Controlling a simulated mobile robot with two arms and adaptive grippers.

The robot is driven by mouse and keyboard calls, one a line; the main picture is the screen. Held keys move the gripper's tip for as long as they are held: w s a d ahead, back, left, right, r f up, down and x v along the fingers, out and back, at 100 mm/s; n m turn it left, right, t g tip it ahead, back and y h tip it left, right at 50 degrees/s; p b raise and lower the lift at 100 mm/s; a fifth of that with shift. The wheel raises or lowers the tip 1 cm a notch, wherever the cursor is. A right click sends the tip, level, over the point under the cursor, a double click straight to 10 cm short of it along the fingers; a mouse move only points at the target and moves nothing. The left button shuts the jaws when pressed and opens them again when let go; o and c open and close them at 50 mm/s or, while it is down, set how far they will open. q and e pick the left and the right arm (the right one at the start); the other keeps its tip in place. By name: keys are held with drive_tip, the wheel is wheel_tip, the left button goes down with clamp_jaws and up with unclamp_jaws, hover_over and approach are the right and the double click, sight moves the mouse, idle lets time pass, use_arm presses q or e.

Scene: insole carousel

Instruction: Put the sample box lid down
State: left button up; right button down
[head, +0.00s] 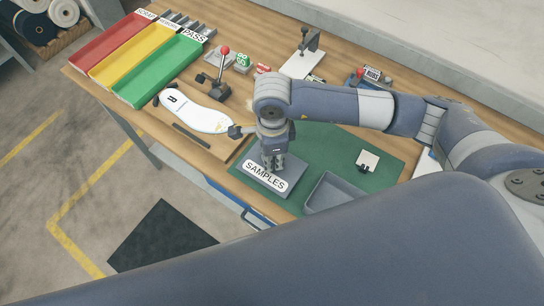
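The sample box lid (252,172) is a flat dark grey rectangle with a white "SAMPLES" label. In the head view it is left of the open grey sample box (331,190), at the left part of the green mat (318,146). Whether it rests on the mat or sits slightly above it cannot be told. My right gripper (273,165) points down at the lid's top, its fingers close together. Its fingertips hide the spot where they meet the lid, so a hold on it cannot be made out. My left gripper is not in view.
A white insole (194,112) lies on a wooden board left of the lid. Red (112,38), yellow (134,54) and green (160,70) trays stand at the back left. A red-knobbed lever (223,66) stands behind.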

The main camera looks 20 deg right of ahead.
drive_tip(key=shift+f, duration=0.85)
drive_tip(key=c, duration=1.5)
unclamp_jaws()
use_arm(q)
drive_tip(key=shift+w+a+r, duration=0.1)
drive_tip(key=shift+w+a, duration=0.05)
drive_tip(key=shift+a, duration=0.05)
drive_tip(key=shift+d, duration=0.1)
